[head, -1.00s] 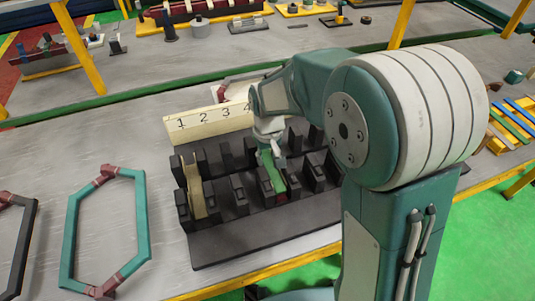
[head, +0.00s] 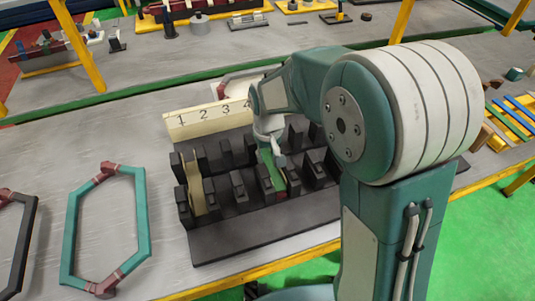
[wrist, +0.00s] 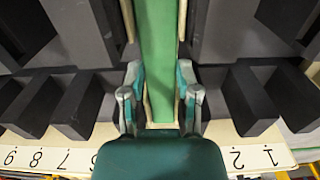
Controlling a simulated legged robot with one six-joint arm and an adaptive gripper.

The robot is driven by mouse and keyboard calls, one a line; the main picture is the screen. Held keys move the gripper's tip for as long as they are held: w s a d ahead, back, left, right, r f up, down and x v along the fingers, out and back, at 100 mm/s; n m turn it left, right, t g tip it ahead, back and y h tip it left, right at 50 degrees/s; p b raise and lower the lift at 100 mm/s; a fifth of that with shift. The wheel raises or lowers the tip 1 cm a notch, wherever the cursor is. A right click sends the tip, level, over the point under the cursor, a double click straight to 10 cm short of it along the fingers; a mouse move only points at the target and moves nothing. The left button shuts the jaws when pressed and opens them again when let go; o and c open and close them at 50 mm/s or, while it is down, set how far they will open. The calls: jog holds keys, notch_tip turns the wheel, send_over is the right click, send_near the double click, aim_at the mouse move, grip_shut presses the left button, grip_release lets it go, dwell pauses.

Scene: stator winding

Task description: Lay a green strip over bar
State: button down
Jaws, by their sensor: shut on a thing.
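A long green strip (wrist: 157,50) runs away from my gripper (wrist: 158,98) in the wrist view. My gripper is shut on its near end, one finger on each side. Cream edges show along both sides of the strip, seemingly of a bar beneath it. I cannot tell whether strip and bar touch. In the head view, the strip (head: 267,167) is between black posts of the fixture (head: 240,236), with my gripper (head: 272,145) above its far part. A dark red piece shows near its front end.
A cream number board (head: 190,122) stands behind the fixture. A cream piece (head: 196,190) sits in a left slot. A teal and dark red hexagonal frame (head: 78,220) lies left, beside a black one (head: 18,245). Colored strips (head: 515,122) lie in a tray at right.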

jog(key=shift+f, duration=0.3)
jog(key=shift+c, duration=1.3)
grip_release()
jog(key=shift+r, duration=0.9)
jog(key=shift+r, duration=3.65)
jog(key=shift+r, duration=0.1)
notch_tip(320, 180, up, 12)
send_over(268, 159)
jog(key=shift+w, duration=0.1)
